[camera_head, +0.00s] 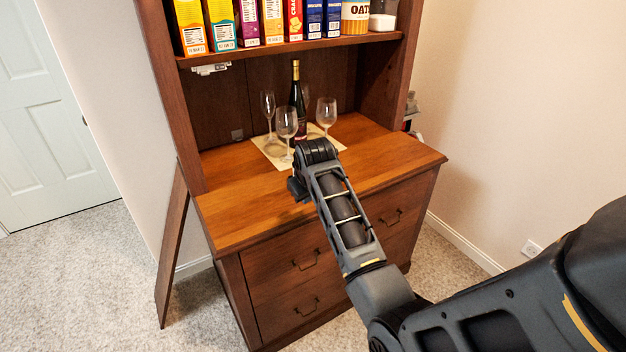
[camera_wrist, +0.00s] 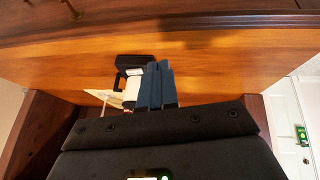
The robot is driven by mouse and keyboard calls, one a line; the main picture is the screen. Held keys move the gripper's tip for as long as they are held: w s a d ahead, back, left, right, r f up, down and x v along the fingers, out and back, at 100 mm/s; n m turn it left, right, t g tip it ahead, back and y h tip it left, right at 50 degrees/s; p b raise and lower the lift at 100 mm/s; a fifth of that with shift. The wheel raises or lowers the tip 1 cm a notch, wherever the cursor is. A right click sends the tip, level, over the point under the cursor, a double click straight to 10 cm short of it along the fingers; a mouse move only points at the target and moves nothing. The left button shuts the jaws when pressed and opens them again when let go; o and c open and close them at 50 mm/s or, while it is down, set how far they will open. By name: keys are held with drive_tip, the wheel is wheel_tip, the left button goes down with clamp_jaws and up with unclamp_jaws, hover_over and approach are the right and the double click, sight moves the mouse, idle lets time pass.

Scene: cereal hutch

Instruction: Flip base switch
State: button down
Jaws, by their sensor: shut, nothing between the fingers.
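I cannot pick out the base switch for certain. A small grey plate (camera_head: 237,134) is on the hutch's back panel, left of the glasses, and a white fixture (camera_head: 211,69) hangs under the left end of the shelf. My gripper (camera_wrist: 157,68) shows in the wrist view as blue-grey fingers shut together with nothing between them, over the wooden countertop. In the head view my wrist is above the middle of the counter, apart from both the plate and the fixture; the fingers are mostly hidden there.
On the countertop (camera_head: 240,215), a bottle (camera_head: 297,105) and stemmed glasses (camera_head: 326,113) stand on a light mat (camera_head: 265,146) just behind my wrist. Cereal boxes (camera_head: 248,20) line the shelf. A wooden board (camera_head: 172,245) leans at the hutch's left side. The counter's left front is clear.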

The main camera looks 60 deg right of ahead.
drive_tip(key=w+d+r+m+g+y, duration=0.1)
drive_tip(key=w+d+r+y, duration=0.1)
drive_tip(key=d+r, duration=0.6)
wheel_tip(320, 180, up, 3)
drive_tip(key=shift+d+b, duration=0.15)
drive_tip(key=shift+b, duration=0.2)
drive_tip(key=x, duration=0.4)
drive_tip(key=s+x, duration=0.1)
drive_tip(key=x, duration=0.3)
drive_tip(key=p+x, duration=0.1)
drive_tip(key=x, duration=0.3)
drive_tip(key=shift+s+f, duration=0.1)
drive_tip(key=shift+f, duration=1)
